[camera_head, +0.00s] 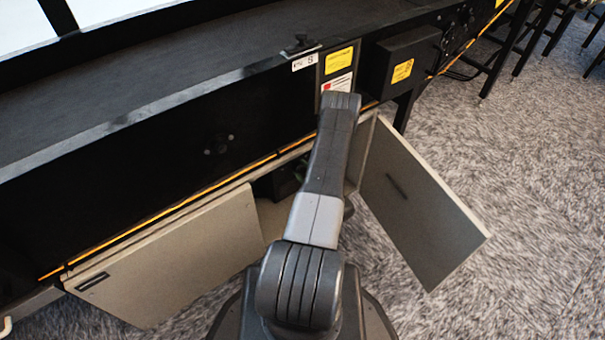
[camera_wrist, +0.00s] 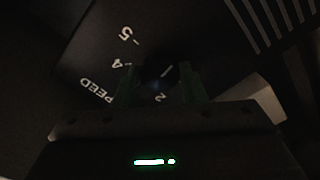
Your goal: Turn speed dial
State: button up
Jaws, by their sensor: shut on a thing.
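The speed dial (camera_wrist: 160,72) is a dark round knob with a white pointer line, in the dim wrist view. White marks 5, 4 and 2 and the word SPEED, seen turned over, stand around it on a black panel (camera_wrist: 85,50). My gripper (camera_wrist: 160,85) has one finger on each side of the knob and is shut on it. The pointer line slants toward the upper right of the picture. In the head view my arm reaches down to the cabinet, and the gripper and dial are hidden behind it.
A beige cabinet door (camera_head: 420,205) stands open right of my arm. Another beige door (camera_head: 165,265) is at the left. A black box (camera_head: 403,62) with a yellow label juts from the sorter frame (camera_head: 150,90). Grey carpet (camera_head: 510,140) is clear at the right.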

jog(key=n+b, duration=0.2)
jog(key=n, duration=0.2)
jog(key=shift+f+n, duration=0.15)
jog(key=shift+n, duration=0.15)
jog(key=n+b, duration=0.3)
jog(key=n, duration=0.1)
jog(key=shift+n, duration=0.3)
jog(key=n+b, duration=0.4)
jog(key=n, duration=0.1)
jog(key=shift+r+n+b, duration=0.2)
jog(key=shift+n+b, duration=0.7)
jog(key=shift+n, duration=0.4)
jog(key=o, duration=1)
jog(key=p+v, duration=0.3)
jog(key=v, duration=1)
jog(key=shift+s+d, duration=0.2)
jog(key=shift+s, duration=0.15)
